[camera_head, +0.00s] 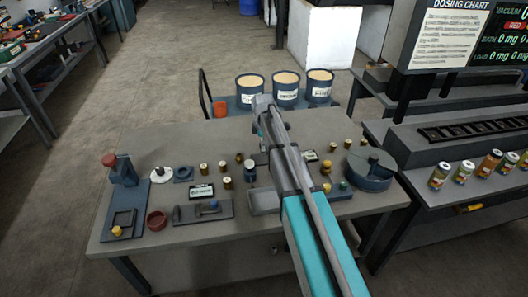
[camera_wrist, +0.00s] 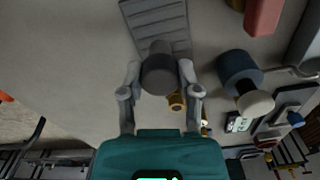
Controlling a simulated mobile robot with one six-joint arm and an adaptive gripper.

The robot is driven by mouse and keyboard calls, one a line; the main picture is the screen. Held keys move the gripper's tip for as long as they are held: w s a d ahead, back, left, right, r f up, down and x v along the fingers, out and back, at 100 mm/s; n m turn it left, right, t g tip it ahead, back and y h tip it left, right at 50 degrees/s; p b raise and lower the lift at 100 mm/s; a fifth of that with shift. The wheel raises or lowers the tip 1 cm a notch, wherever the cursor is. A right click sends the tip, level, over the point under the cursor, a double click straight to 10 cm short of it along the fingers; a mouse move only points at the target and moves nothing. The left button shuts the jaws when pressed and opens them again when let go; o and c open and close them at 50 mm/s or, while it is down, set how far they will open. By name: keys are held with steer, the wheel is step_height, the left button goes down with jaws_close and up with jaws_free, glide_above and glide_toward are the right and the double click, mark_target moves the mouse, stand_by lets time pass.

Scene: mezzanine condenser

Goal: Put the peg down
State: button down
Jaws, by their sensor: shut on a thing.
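The peg (camera_wrist: 158,72), a dark grey cylinder with a narrower stub, is between the fingers of my gripper (camera_wrist: 158,80) in the wrist view. My gripper is shut on it, one finger on each side. A grey ribbed plate (camera_wrist: 165,34) lies beyond the peg in that view. I cannot tell whether the peg touches anything below. In the head view, my arm reaches over the middle of the grey table (camera_head: 160,136), and I cannot make out the peg there.
Several small brass and dark pieces (camera_head: 203,167) stand near the table's middle. A round blue-grey container (camera_head: 370,172) stands at the right, and a red-topped stand (camera_head: 122,170) at the left. Three labelled tubs (camera_head: 286,88) stand behind. The table's back left is clear.

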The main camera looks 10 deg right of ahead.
steer(key=shift+f+b, duration=1)
steer(key=shift+f, duration=0.35)
steer(key=shift+f, duration=0.1)
steer(key=shift+c, duration=1.5)
jaws_free()
step_height(320, 180, up, 12)
steer(key=p, duration=1.2)
steer(key=shift+r, duration=0.2)
steer(key=shift+s, duration=0.15)
